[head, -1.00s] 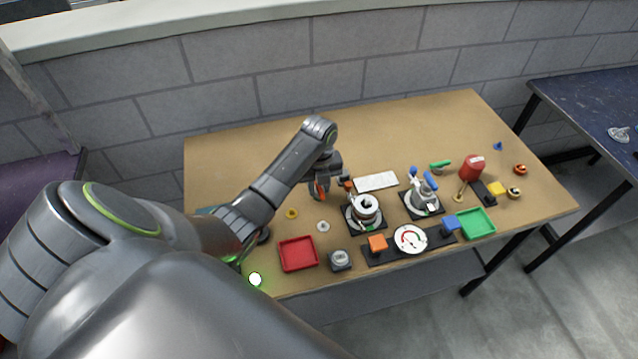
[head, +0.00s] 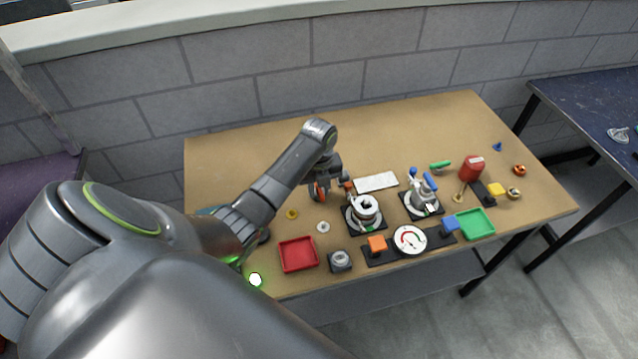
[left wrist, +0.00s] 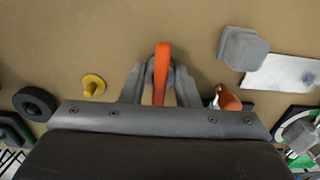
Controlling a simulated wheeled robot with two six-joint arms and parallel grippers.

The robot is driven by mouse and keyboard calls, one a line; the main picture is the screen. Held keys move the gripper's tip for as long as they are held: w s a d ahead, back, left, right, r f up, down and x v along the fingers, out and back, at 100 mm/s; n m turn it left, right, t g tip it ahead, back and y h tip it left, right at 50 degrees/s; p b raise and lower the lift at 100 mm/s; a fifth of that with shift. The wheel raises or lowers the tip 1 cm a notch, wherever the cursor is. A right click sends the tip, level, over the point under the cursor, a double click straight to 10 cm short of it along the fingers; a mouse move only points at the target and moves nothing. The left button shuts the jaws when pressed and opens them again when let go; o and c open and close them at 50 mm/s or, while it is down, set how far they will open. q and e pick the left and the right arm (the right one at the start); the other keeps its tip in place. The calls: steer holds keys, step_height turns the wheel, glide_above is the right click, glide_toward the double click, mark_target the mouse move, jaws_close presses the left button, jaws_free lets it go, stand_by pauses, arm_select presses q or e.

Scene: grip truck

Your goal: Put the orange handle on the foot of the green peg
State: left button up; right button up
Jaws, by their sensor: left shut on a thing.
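My left gripper (head: 320,190) is shut on the orange handle (left wrist: 161,75), low over the left-middle part of the table. In the left wrist view the handle stands out between the two fingers (left wrist: 160,90), with a grey round part partly hidden behind it. I cannot tell whether the handle touches the table. A green elongated piece (head: 440,164) lies at the back, right of the white plate; I cannot tell whether it is the green peg. The peg's foot is not clearly visible. My right gripper is not in view.
Two stations (head: 365,212) (head: 423,202) stand right of the gripper. A white plate (head: 376,182), red tray (head: 298,254), green tray (head: 475,223), dial (head: 410,239) and yellow peg (head: 292,213) are nearby. The table's back left is clear.

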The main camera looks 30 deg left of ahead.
arm_select(q)
steer(key=shift+f, duration=0.2)
steer(key=o, duration=1.4)
steer(key=shift+o, duration=0.2)
steer(key=shift+r, duration=0.1)
step_height(320, 180, up, 7)
steer(key=p, duration=0.8)
steer(key=shift+r, duration=0.2)
